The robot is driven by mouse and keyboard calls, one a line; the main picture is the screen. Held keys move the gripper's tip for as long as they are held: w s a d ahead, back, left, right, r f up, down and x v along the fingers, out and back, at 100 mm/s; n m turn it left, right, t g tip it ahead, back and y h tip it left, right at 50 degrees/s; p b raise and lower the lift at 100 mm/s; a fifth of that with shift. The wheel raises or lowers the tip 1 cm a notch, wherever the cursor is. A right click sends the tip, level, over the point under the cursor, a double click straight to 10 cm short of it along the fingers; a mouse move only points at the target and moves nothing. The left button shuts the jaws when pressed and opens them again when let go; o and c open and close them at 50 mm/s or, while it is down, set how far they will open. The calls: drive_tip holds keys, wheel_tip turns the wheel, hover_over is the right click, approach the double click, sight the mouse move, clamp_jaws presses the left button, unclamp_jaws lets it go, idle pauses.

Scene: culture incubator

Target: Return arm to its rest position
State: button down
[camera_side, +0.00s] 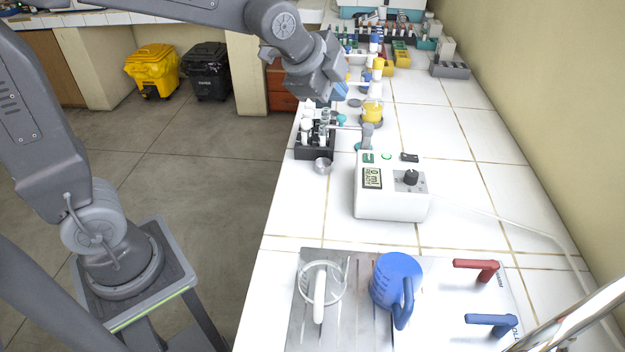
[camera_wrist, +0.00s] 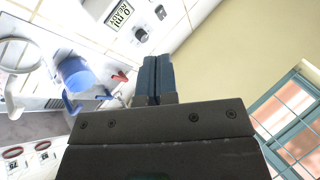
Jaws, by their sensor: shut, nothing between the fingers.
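My gripper (camera_wrist: 157,80) shows in the wrist view with its two blue-grey fingers pressed together and nothing between them. In the side view my gripper (camera_side: 338,92) is at the upper middle, above the back part of the white tiled counter (camera_side: 465,135). My arm reaches in from the left, with its base on a stand beside the counter. The gripper appears apart from the bottles and rack near it, though the exact gap is hard to tell.
A dark rack (camera_side: 315,152) of vials and a yellow-filled beaker (camera_side: 372,112) stand near the gripper. Bare tiles lie at right.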

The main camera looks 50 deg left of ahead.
drive_tip(key=s+a+f+n+g, duration=0.2)
drive_tip(key=s+n, duration=1.1)
drive_tip(key=s, duration=0.8)
drive_tip(key=shift+a+n, duration=0.2)
drive_tip(key=shift+n, duration=0.1)
